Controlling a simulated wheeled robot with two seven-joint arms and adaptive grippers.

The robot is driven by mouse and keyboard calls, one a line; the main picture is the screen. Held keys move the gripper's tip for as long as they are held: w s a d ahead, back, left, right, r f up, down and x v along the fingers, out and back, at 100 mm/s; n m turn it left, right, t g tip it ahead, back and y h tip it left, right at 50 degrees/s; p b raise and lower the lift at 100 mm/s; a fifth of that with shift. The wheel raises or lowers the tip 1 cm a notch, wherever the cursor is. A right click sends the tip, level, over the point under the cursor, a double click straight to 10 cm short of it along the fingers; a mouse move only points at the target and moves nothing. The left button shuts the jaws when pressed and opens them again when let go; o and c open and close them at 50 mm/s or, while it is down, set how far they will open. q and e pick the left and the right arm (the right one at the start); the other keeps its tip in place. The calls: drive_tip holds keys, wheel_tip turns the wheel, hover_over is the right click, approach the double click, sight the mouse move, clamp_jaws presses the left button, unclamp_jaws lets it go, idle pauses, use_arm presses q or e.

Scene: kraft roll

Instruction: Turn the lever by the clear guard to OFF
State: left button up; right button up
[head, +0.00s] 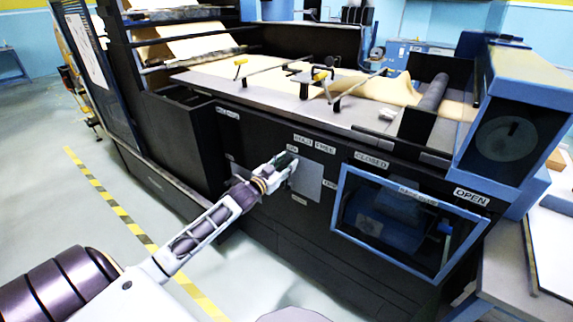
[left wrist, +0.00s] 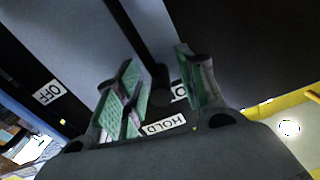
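The lever (left wrist: 150,45) is a dark bar in the left wrist view, crossing a grey plate (head: 308,182) on the machine's dark front panel. Its end lies between the fingers of my left gripper (left wrist: 162,92). The green-padded fingers stand apart on either side, and I see no clear contact. An OFF label (left wrist: 48,92) is at the left of the wrist view; a HOLD label (left wrist: 164,125) is near the fingertips. In the head view my left gripper (head: 287,161) is at the plate's upper left and hides the lever. The clear guard (head: 405,222) is a blue-framed window to the right.
CLOSED (head: 371,160) and OPEN (head: 471,197) labels sit above the guard. A HOLD FREE label (head: 314,142) is above the plate. Brown paper (head: 385,90) lies on the machine top. A blue housing (head: 515,110) juts out at right. Floor at left is open beyond striped tape (head: 132,227).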

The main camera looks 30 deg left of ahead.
use_arm(q)
drive_tip(key=shift+w, duration=0.3)
clamp_jaws()
idle(0.3)
